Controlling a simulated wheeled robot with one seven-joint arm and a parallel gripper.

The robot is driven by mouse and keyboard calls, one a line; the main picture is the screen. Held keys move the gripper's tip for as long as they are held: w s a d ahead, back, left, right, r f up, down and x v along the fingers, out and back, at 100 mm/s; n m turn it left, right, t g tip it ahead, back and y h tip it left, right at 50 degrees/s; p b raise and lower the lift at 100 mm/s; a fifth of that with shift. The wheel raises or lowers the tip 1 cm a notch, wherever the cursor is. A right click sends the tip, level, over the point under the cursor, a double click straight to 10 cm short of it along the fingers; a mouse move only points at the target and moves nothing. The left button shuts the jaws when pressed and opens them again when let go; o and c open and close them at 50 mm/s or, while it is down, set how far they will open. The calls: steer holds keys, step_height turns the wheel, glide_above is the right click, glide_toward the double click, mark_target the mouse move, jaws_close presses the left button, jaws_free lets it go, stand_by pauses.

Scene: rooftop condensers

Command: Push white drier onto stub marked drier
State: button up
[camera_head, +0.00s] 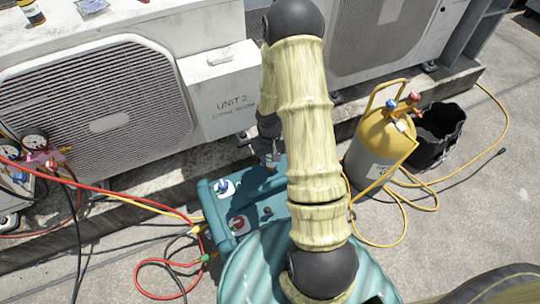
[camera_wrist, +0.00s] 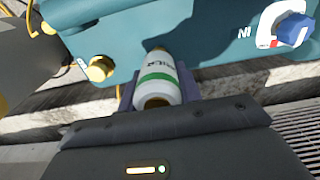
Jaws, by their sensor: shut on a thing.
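The white drier (camera_wrist: 158,78), a small cylinder with a green band and dark lettering, sits between the fingers of my gripper (camera_wrist: 157,92), which is shut on it. Its far end points at the side of the teal machine (camera_wrist: 110,22). I cannot tell whether that end touches a stub, and no stub marking is readable. A brass fitting (camera_wrist: 98,69) projects from the machine, left of the drier. In the head view my gripper (camera_head: 268,155) is at the far edge of the teal machine (camera_head: 262,205), partly behind my arm; the drier cannot be made out there.
The white condenser unit (camera_head: 225,95) marked UNIT 2 stands close behind my gripper. A yellow-topped cylinder (camera_head: 378,140) and a black bucket (camera_head: 437,135) stand at right. Red and yellow hoses (camera_head: 125,197) and gauges (camera_head: 35,145) lie at left.

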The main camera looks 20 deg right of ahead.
steer(key=shift+f+b, duration=0.55)
steer(key=shift+f, duration=0.8)
stand_by(1.9)
steer(key=o, duration=1.2)
steer(key=shift+c, duration=0.2)
steer(key=shift+r, duration=0.1)
steer(key=shift+r+p, duration=3.7)
